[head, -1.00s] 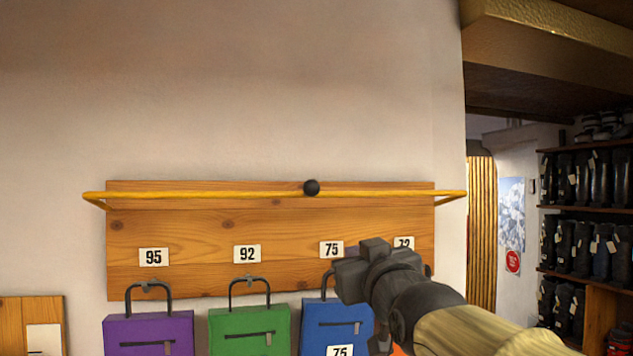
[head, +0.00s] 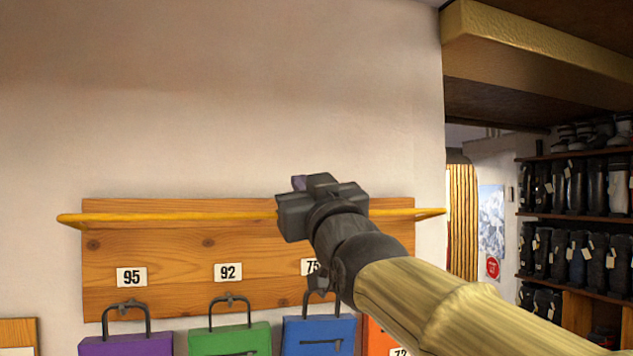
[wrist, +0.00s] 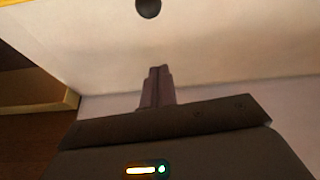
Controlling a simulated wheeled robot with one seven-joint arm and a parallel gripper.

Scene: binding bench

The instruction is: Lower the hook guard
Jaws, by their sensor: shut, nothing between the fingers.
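The hook guard is a yellow bar (head: 170,217) running across the upper part of a wooden hook board (head: 150,245), its ends bent back toward the wall. My gripper (head: 299,183) is in front of the bar, right of its middle, with fingertips slightly above bar level in the picture. It is shut and empty. The bar's black round knob is hidden behind my gripper in the head view. In the wrist view the knob (wrist: 148,8) is at the top edge, apart from my closed fingers (wrist: 157,85). I see no contact.
Purple (head: 125,345), green (head: 229,340) and blue (head: 319,335) bags hang below the board under number labels. An orange bag (head: 377,335) is partly behind my arm. A beam (head: 540,45) and boot shelves (head: 580,215) are at right. The wall above the guard is clear.

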